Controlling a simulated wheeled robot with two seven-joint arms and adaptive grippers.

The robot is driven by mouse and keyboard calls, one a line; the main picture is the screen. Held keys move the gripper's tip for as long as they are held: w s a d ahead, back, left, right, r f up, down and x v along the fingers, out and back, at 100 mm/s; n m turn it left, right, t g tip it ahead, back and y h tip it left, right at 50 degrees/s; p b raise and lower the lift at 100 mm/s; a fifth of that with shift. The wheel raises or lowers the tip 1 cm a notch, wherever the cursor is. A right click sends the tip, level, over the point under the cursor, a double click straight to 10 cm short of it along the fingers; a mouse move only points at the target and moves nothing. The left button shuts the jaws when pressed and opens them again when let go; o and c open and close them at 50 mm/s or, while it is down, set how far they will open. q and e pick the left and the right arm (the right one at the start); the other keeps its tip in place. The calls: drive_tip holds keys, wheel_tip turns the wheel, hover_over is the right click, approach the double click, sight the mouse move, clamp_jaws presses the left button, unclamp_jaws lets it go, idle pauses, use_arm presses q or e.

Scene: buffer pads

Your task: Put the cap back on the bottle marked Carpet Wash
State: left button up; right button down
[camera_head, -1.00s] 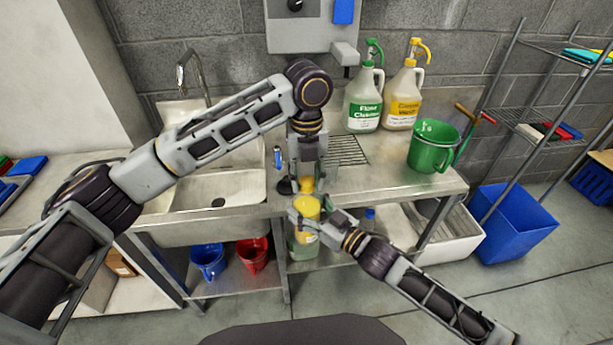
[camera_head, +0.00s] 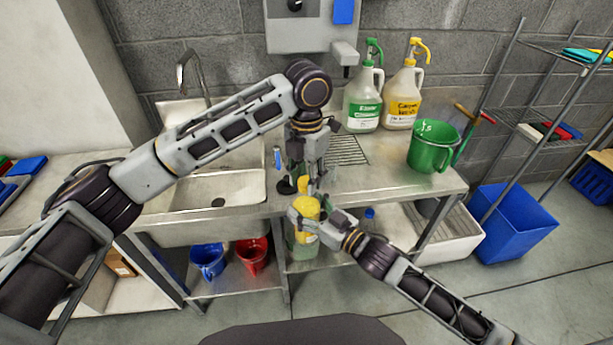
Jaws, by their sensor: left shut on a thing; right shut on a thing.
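My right gripper (camera_head: 327,221) is shut on a yellow bottle (camera_head: 307,208) in front of the bench's front edge. The bottle looks upright, and its marking cannot be read. My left gripper (camera_head: 314,188) points down from above the bottle and is shut on a small yellow cap (camera_head: 303,184) at the bottle's top. The fingers partly hide the cap, so I cannot tell whether it is seated on the neck. On the bench stands a large jug with a yellow pump and yellow label (camera_head: 403,105), seemingly marked Carpet Wash.
A green-labelled pump jug (camera_head: 364,104) and a green bucket (camera_head: 433,146) stand on the bench (camera_head: 385,170). The sink (camera_head: 215,188) lies left. Blue (camera_head: 208,261) and red (camera_head: 252,257) buckets stand on the lower shelf. A blue bin (camera_head: 514,222) is at right.

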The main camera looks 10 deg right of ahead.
use_arm(q)
drive_tip(key=shift+m, duration=1.1)
drive_tip(key=o, duration=0.6)
drive_tip(key=shift+o, duration=0.2)
drive_tip(key=shift+r, duration=0.1)
drive_tip(key=shift+r, duration=2.2)
drive_tip(key=shift+c, duration=0.4)
